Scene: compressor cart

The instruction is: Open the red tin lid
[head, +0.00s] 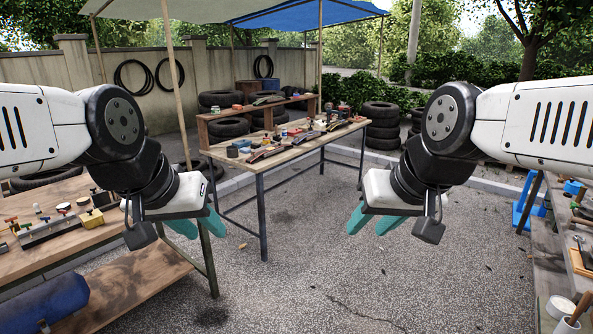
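I cannot make out a red tin with a lid for certain. Small reddish items show among the clutter on the middle workbench (287,152) and on the wooden shelf behind it, too small to identify. My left gripper (206,236) hangs in the air between the left bench and the middle workbench. Its teal fingers are apart and empty. My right gripper (367,233) hangs over the paved ground, right of the middle workbench. Its teal fingers are also apart and empty. Neither gripper touches anything.
A left bench (135,285) holds valves and fittings, with a blue tank (42,305) below. A right bench (548,270) carries tools. Stacked tyres (381,125) and a wooden shelf (208,132) stand behind. The paved ground (320,280) ahead is clear.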

